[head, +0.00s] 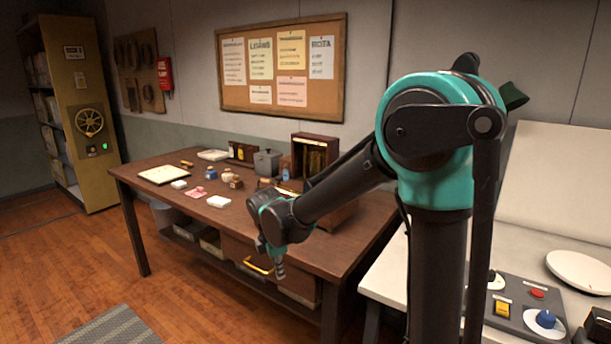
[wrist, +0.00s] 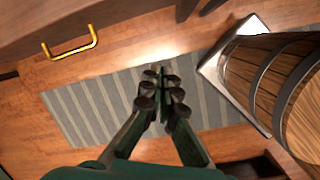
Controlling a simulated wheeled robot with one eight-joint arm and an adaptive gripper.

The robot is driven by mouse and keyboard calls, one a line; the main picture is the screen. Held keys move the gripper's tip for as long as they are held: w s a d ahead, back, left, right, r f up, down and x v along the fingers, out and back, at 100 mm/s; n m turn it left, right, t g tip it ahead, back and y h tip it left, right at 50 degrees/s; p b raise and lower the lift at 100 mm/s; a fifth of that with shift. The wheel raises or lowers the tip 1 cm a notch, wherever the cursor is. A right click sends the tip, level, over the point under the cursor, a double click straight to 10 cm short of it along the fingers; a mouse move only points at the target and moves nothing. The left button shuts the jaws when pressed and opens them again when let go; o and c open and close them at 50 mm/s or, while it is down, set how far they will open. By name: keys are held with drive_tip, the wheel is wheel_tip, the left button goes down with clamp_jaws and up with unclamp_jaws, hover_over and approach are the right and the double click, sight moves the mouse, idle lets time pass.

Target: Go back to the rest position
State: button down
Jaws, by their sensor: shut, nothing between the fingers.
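My gripper (head: 279,268) hangs at the end of my teal and black arm, in front of the brown table (head: 325,240), pointing down near its front edge. In the wrist view my gripper (wrist: 163,75) has its fingers together at the middle, with nothing between them. Below it there I see the striped grey rug (wrist: 85,110) on the wooden floor. My arm is bent in the head view, with its upper part over the right side of the picture.
The table bears several small items, a cream tray (head: 164,174) and a dark wooden case (head: 315,150). A yellow drawer handle (head: 259,267) is close to my gripper. A wooden barrel (wrist: 275,85) stands right in the wrist view. A white counter with a control box (head: 525,305) is at right.

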drive_tip(key=s+d+f+m, duration=0.1)
drive_tip(key=s+d+m, duration=0.3)
drive_tip(key=d+m, duration=0.3)
drive_tip(key=s+d+f+m+t, duration=0.1)
drive_tip(key=s+d+f+m, duration=0.1)
drive_tip(key=s+d+m, duration=0.3)
drive_tip(key=s+d+f+m+t+y, duration=0.1)
drive_tip(key=s+d+m, duration=0.4)
drive_tip(key=d+m, duration=0.6)
drive_tip(key=d+f, duration=0.1)
drive_tip(key=d, duration=0.2)
drive_tip(key=shift+s+d+f, duration=0.25)
drive_tip(key=shift+d, duration=0.15)
